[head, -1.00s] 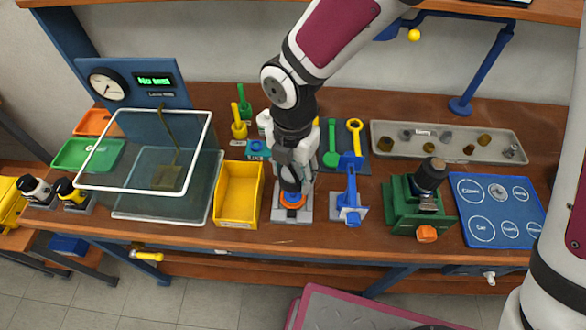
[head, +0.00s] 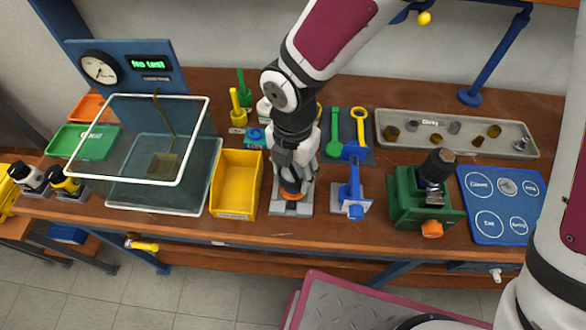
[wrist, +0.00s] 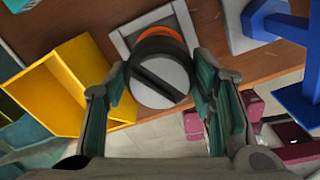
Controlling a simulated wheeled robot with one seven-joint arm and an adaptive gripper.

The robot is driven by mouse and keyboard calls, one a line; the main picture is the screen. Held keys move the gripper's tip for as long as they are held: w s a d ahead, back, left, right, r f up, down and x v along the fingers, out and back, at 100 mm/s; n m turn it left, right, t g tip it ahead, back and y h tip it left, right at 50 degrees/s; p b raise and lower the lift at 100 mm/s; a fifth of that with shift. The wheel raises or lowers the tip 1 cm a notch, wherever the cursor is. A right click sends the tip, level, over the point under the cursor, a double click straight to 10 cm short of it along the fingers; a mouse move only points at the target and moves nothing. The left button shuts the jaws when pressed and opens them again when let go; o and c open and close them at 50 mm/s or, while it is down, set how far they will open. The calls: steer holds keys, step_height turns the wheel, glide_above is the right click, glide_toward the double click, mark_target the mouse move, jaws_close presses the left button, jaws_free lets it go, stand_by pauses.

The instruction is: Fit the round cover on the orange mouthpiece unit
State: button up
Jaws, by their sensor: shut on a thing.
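The orange mouthpiece unit (head: 292,196) sits in a light grey holder (head: 291,211) at the front middle of the bench. In the wrist view a rim of its orange body (wrist: 163,33) shows beyond a dark band. The round cover (wrist: 160,82) is a grey disc with a dark slot across it, lying between my fingers over the unit. My gripper (head: 292,187) points down above the holder and is shut on the cover. In the head view my gripper hides the cover. I cannot tell whether the cover is fully seated.
A yellow bin (head: 235,183) stands close left of the holder. A blue stand (head: 352,192) is close on the right, with a green vise (head: 408,197) beyond it. A glass-walled tank (head: 128,190) is farther left. The bench's front edge is near.

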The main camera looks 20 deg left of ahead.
steer(key=shift+f, duration=0.1)
stand_by(0.6)
steer(key=shift+f+b, duration=1.15)
steer(key=shift+f, duration=0.4)
stand_by(1.2)
steer(key=o, duration=1.7)
steer(key=shift+r+p, duration=2.75)
steer(key=shift+r, duration=1.3)
steer(key=shift+w, duration=0.1)
